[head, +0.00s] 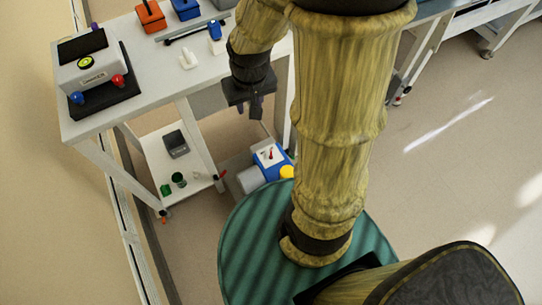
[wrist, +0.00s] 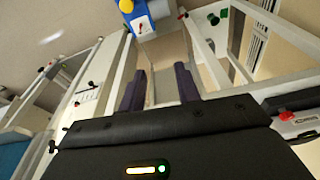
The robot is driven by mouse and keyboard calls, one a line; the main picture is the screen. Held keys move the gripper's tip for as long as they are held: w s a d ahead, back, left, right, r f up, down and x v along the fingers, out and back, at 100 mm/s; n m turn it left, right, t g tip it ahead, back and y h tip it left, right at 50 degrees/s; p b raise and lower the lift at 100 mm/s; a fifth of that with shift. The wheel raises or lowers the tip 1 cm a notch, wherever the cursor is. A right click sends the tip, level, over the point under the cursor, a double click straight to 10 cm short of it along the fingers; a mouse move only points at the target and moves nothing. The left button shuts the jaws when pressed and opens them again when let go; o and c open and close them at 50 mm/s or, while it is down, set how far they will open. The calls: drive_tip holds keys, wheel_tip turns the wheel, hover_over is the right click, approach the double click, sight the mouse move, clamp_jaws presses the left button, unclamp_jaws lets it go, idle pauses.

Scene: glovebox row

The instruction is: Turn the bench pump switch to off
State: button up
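The pump (head: 282,160) is a blue body with a grey cylinder and a yellow cap, low down beside the bench. Its white panel carries a small red switch (head: 270,154). The pump also shows at the top of the wrist view (wrist: 126,6), with the red switch (wrist: 141,27) on its white panel. I cannot read the panel's markings. My gripper (head: 256,115) hangs near the bench's front edge, above the pump in the head picture and apart from it. In the wrist view its two dark fingers (wrist: 160,86) stand apart with nothing between them.
The white bench (head: 140,72) carries a shaker (head: 92,68) with red and blue knobs, orange and blue racks, and small tools. Its lower shelf (head: 188,150) holds a dark grey box and green items. Bench legs stand near the pump. Open floor lies right.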

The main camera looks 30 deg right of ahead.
drive_tip(key=w+d+f+m+b, duration=0.1)
drive_tip(key=w+d+f+b, duration=0.15)
drive_tip(key=f+b, duration=0.45)
drive_tip(key=w+d+f+m+g+b, duration=0.15)
drive_tip(key=w+f+b, duration=0.25)
drive_tip(key=f, duration=0.4)
drive_tip(key=w+d+f+b, duration=0.2)
drive_tip(key=w+f+b, duration=0.1)
drive_tip(key=f+b, duration=0.4)
drive_tip(key=m+b, duration=0.2)
drive_tip(key=b, duration=1.2)
hover_over(271, 153)
wheel_tip(271, 153, down, 22)
drive_tip(key=shift+r+g, duration=0.1)
drive_tip(key=shift+g, duration=0.25)
wheel_tip(271, 153, down, 18)
drive_tip(key=b, duration=0.7)
drive_tip(key=shift+r, duration=0.25)
clamp_jaws()
